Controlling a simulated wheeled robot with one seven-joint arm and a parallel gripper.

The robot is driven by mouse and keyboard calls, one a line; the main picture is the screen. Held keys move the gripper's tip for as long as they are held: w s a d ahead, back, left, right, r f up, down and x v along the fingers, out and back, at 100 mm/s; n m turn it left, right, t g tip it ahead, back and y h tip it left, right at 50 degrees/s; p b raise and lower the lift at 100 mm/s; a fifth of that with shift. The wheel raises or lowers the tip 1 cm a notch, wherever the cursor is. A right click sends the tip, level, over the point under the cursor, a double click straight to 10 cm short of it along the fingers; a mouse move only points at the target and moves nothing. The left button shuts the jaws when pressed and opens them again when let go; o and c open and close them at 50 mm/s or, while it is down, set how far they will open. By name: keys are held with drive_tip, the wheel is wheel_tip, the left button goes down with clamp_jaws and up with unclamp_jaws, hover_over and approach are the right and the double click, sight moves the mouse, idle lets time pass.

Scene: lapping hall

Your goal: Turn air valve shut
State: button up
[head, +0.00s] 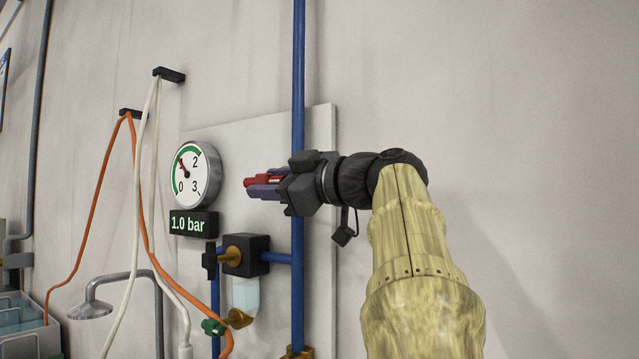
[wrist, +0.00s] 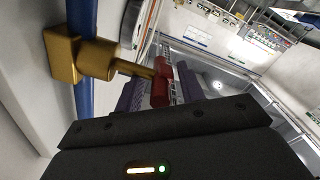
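The air valve's red handle (head: 262,182) shows at the tip of my gripper (head: 263,183) in the head view, in front of the panel. In the wrist view the red handle (wrist: 160,88) sits on a brass stem from the brass valve body (wrist: 97,60) on the blue pipe. The purple fingers of my gripper (wrist: 160,92) stand on both sides of the handle. A narrow gap shows between the handle and the right finger, so the gripper looks open around it. In the head view my gripper hides the valve body.
A round gauge (head: 196,175) with a red needle hangs left of my gripper, above a display (head: 194,224) reading 1.0 bar. Below are a black regulator (head: 246,255) and a clear bowl (head: 246,294). Orange (head: 99,186) and white hoses (head: 135,235) hang further left. The right wall is bare.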

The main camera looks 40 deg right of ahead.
drive_tip(key=v, duration=1.6)
drive_tip(key=shift+s, duration=0.3)
